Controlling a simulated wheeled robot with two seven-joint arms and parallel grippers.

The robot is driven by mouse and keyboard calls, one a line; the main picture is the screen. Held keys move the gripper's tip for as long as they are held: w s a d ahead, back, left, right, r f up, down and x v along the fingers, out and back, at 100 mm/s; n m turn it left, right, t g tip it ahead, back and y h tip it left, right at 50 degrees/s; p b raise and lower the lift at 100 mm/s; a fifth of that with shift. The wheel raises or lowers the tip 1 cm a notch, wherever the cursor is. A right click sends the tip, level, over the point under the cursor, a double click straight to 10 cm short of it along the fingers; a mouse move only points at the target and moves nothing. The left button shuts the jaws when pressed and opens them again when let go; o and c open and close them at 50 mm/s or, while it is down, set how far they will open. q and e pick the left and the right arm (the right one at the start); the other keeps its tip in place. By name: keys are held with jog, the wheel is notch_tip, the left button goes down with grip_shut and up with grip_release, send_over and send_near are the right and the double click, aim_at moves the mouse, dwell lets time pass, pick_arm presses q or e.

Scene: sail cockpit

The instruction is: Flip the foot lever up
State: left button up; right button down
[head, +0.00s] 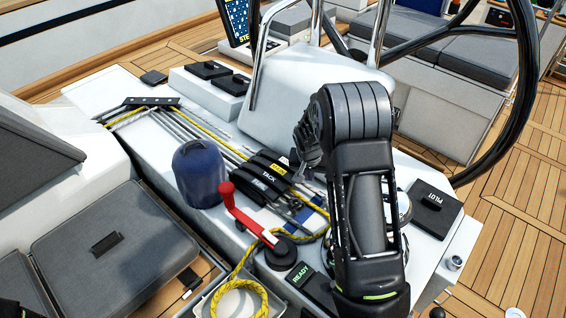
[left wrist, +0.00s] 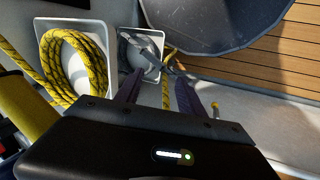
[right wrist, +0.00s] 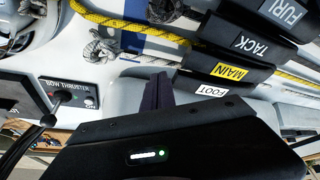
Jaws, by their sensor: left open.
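The foot lever (right wrist: 208,86) is a black clutch handle with a white FOOT label, at the end of a row of similar handles. It lies down like its neighbours in the right wrist view. In the head view my right gripper and arm cover most of it. My right gripper (right wrist: 158,92) has its fingers together with nothing between them. They are close to the left of the foot lever; I cannot tell if they touch it. My left gripper (left wrist: 158,90) is open and empty, above trays holding rope.
The handles MAIN (right wrist: 226,71), TACK (right wrist: 244,44) and FURL (right wrist: 285,14) stand beside the foot lever. A blue-capped winch (head: 199,174) and red lever (head: 240,210) stand left of the clutches. A bow thruster panel (right wrist: 75,92) and yellow rope coil (left wrist: 75,65) also show.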

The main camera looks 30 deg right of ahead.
jog(key=shift+f, duration=0.1)
jog(key=shift+f+b, duration=0.5)
jog(key=shift+b, duration=0.1)
jog(key=shift+w+a, duration=0.15)
jog(key=shift+w, duration=0.3)
dwell(0.4)
jog(key=shift+r, duration=0.15)
